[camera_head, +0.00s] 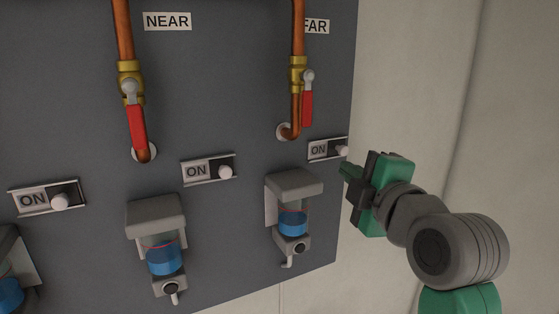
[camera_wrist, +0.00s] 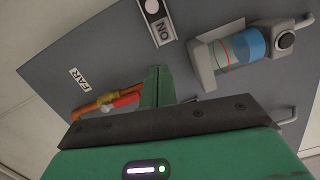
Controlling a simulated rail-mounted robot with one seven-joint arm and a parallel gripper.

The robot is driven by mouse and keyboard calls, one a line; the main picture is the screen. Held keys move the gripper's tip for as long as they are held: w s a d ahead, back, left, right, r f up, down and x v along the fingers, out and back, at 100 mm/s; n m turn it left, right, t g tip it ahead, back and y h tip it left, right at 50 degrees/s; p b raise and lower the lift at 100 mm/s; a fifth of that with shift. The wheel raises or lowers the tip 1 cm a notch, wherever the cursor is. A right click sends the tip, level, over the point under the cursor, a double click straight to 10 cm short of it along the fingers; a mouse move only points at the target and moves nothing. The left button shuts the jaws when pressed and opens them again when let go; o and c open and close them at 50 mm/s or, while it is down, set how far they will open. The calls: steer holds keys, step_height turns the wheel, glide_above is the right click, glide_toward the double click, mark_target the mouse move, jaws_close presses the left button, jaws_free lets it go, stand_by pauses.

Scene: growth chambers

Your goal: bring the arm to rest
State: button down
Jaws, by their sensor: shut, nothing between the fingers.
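My gripper (camera_head: 346,171) is at the right edge of the panel in the head view, at the end of my green and grey arm. Its fingers are shut and hold nothing. They are close to the rightmost ON slide switch (camera_head: 328,149); I cannot tell whether they touch it. In the wrist view the shut green fingers (camera_wrist: 158,85) point at the panel, with the switch (camera_wrist: 158,20) above them. My arm reaches in from the lower right.
The grey panel (camera_head: 225,90) carries copper pipes with red-handled valves (camera_head: 137,122) (camera_head: 306,108), labelled NEAR and FAR. Reservoirs with blue liquid (camera_head: 164,258) (camera_head: 292,222) project below. More ON switches (camera_head: 208,170) (camera_head: 47,199) sit left. Pale wall (camera_head: 415,80) is bare at right.

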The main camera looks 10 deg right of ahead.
steer(key=s+a+r+m+t+p, duration=0.1)
steer(key=s+a+r+m+p, duration=0.15)
steer(key=a, duration=0.25)
steer(key=s+a+r+m+t+p, duration=0.1)
steer(key=a+r+m+p, duration=0.1)
steer(key=a+r, duration=0.25)
steer(key=s+a+r+m+t+p, duration=0.1)
steer(key=s+a+r+m+p, duration=0.1)
steer(key=s, duration=0.4)
steer(key=s+a+r+m+t+h+p, duration=0.1)
steer(key=s+a+r+m+t, duration=0.1)
steer(key=s+a+m, duration=0.3)
steer(key=s+a+r+m+t+p, duration=0.2)
steer(key=s+a+r+m, duration=0.2)
steer(key=s+m, duration=0.2)
steer(key=shift+s+a+r+h+p, duration=0.15)
steer(key=shift+s+r+h+p, duration=0.2)
steer(key=shift+s, duration=0.85)
